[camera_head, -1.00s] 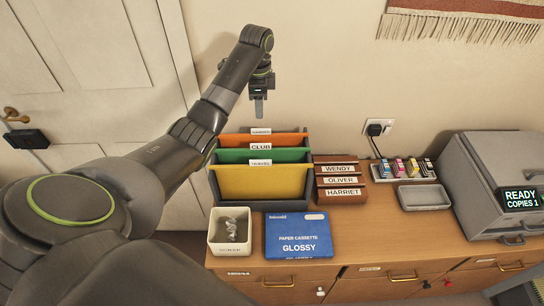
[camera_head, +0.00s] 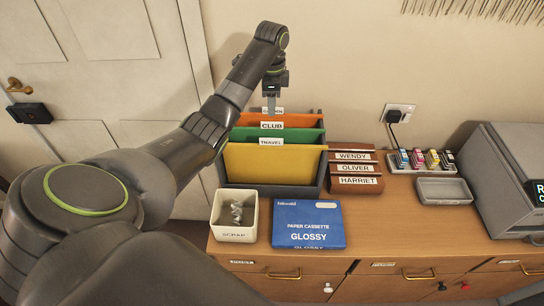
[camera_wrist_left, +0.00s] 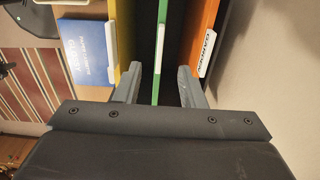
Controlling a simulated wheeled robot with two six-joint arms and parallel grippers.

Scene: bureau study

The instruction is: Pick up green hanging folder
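The green hanging folder (camera_head: 310,135), with a CLUB label, stands upright in a dark holder (camera_head: 270,192) between an orange folder (camera_head: 250,118) behind and a yellow folder (camera_head: 268,165) in front. My left gripper (camera_head: 270,103) points down over the back of the holder. In the left wrist view its two fingers (camera_wrist_left: 158,88) are spread apart, and the green folder's top edge (camera_wrist_left: 163,65) runs between them with gaps on both sides. The gripper is open and holds nothing. My right gripper is not in view.
Right of the holder stands a brown rack (camera_head: 355,172) with name labels. A scrap box (camera_head: 250,232) and blue paper cassette box (camera_head: 308,224) sit in front. A grey tray (camera_head: 445,190), ink cartridges and a printer (camera_head: 508,180) are farther right. The wall is close behind.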

